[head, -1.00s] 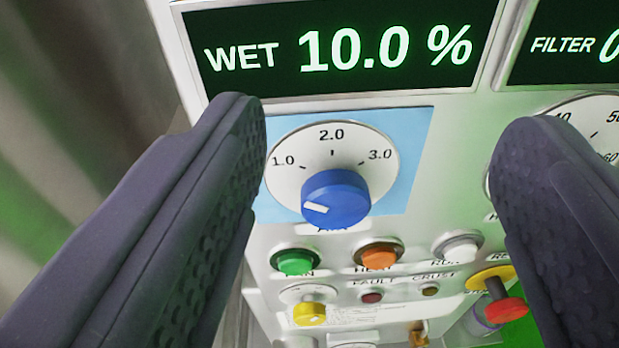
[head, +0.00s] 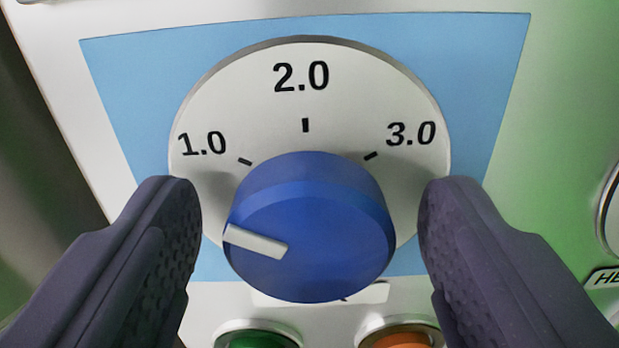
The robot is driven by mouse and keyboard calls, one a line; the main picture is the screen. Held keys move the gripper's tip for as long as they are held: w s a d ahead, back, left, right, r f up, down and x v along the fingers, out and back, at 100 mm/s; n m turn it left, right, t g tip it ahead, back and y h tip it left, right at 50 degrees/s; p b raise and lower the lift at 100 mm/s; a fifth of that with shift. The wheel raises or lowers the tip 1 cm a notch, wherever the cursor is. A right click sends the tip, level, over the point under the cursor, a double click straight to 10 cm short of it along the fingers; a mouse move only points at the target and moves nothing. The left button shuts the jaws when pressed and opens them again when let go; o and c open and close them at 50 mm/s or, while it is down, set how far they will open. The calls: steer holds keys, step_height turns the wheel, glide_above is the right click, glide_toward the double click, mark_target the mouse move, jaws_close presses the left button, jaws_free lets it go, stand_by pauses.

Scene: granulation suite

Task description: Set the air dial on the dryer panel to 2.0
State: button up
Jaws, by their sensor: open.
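The air dial is a blue round knob (head: 310,220) on a white scale plate (head: 305,90) marked 1.0, 2.0 and 3.0, set on a light blue panel patch (head: 130,90). The knob's white pointer (head: 255,241) points left and slightly up, below the 1.0 tick. The 2.0 mark is straight above the knob. My gripper (head: 310,215) is open, with one dark finger on each side of the knob. A gap shows between each finger and the knob. The label under the knob is mostly hidden.
A green button (head: 258,340) and an orange button (head: 402,338) sit just below the dial at the picture's bottom edge. A round rim (head: 610,210) and part of a label show at the right edge. The panel around the dial is flat.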

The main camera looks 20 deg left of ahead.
steer(key=shift+c, duration=0.5)
steer(key=c, duration=1)
steer(key=shift+o, duration=0.2)
steer(key=shift+m+b, duration=0.3)
steer(key=shift+b, duration=0.3)
steer(key=m+b, duration=0.1)
steer(key=b, duration=0.2)
steer(key=shift+f+m, duration=0.2)
steer(key=shift+m, duration=0.2)
steer(key=m+b, duration=0.2)
steer(key=b, duration=0.1)
steer(key=shift+m, duration=0.4)
steer(key=m+b, duration=0.3)
steer(key=b, duration=0.1)
steer(key=shift+d+r+m+b, duration=0.1)
steer(key=shift+r+m+b, duration=0.05)
steer(key=shift+m+b, duration=1.4)
steer(key=shift+m, duration=0.35)
